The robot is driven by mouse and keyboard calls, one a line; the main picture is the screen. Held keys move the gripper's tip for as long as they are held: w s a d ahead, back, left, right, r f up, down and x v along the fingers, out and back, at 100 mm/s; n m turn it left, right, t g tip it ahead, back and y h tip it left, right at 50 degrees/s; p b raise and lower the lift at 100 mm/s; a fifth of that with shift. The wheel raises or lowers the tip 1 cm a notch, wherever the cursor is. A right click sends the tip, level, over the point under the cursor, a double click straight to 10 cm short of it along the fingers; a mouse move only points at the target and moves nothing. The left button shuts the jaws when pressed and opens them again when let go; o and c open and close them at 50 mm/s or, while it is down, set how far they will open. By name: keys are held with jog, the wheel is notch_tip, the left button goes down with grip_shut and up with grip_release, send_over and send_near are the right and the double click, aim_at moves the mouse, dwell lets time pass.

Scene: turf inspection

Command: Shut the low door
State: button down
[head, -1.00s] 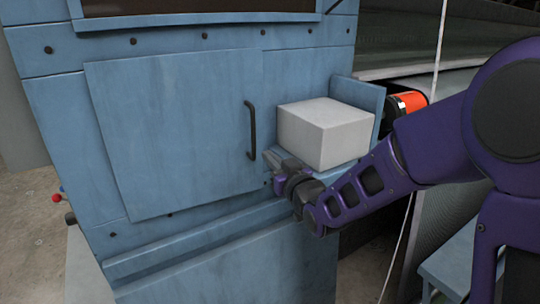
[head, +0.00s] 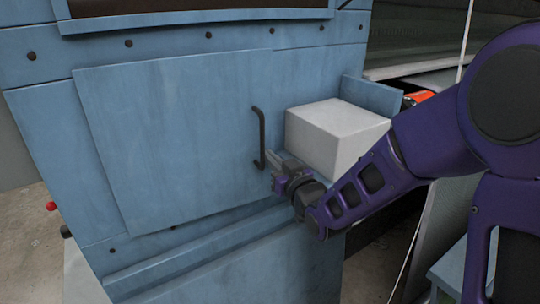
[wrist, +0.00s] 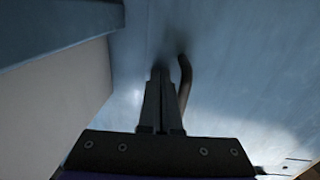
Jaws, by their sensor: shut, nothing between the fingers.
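The low door (head: 170,140) is a flat blue panel on the front of a blue cabinet. It lies close against the cabinet front; I cannot tell whether a small gap remains. Its dark bar handle (head: 260,137) stands upright near its right edge. My gripper (head: 270,158) is shut and empty, beside the lower end of the handle, on its right. In the wrist view, the shut fingers (wrist: 160,75) point at the blue door surface (wrist: 240,70), with the handle (wrist: 185,78) just right of their tips. I cannot tell whether the fingertips touch the door.
A pale grey block (head: 335,135) sits on a blue ledge right of the door, close to my gripper and forearm. A red-orange cylinder (head: 418,97) shows partly behind my arm. A raised blue ledge (head: 190,250) runs below the door. A thin pale cable hangs at right.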

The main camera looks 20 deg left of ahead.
dwell(0.4)
jog(key=w+a, duration=0.1)
jog(key=w+a+n+g+y, duration=0.1)
jog(key=w+a+y, duration=0.1)
jog(key=shift+w+r+n+g, duration=0.15)
jog(key=shift+r+n+g, duration=0.15)
jog(key=shift+g, duration=0.1)
jog(key=shift+b, duration=0.35)
